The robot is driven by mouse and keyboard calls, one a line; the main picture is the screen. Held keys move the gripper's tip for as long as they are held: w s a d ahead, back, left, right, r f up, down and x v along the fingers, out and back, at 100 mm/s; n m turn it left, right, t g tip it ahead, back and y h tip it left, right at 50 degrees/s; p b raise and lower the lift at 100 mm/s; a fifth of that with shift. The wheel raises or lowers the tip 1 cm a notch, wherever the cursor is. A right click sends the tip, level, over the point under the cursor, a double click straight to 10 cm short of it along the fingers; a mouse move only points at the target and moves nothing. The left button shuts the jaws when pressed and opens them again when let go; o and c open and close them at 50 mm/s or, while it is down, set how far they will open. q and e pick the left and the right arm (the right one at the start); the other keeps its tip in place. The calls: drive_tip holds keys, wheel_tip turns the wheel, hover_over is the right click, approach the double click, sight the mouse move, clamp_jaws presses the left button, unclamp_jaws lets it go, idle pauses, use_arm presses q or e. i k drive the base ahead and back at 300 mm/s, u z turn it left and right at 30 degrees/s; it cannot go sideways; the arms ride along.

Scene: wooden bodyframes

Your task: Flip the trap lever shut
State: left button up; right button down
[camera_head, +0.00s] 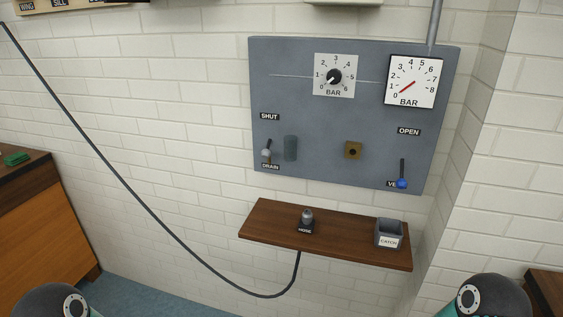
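A grey wall panel (300,105) carries two small levers. The left lever (266,153) has a pale grey knob and a dark stem; its knob hangs low, just above the DRAIN label (270,166) and below the SHUT label (270,116). No label reading "trap" can be made out. The right lever (402,183) has a blue knob at its low end, partly covering a label that starts with "VE", under the OPEN label (409,131). Neither of my grippers is in view; only dark rounded parts of my arms show at the bottom corners.
A grey cylinder (290,148) sits right beside the left lever. Below, a wooden shelf (345,237) holds a hose end (307,217) and a CATCH cup (389,228). A black hose hangs at left.

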sight(266, 153)
drive_tip(key=u, duration=0.05)
drive_tip(key=i, duration=0.9)
drive_tip(key=u, duration=0.05)
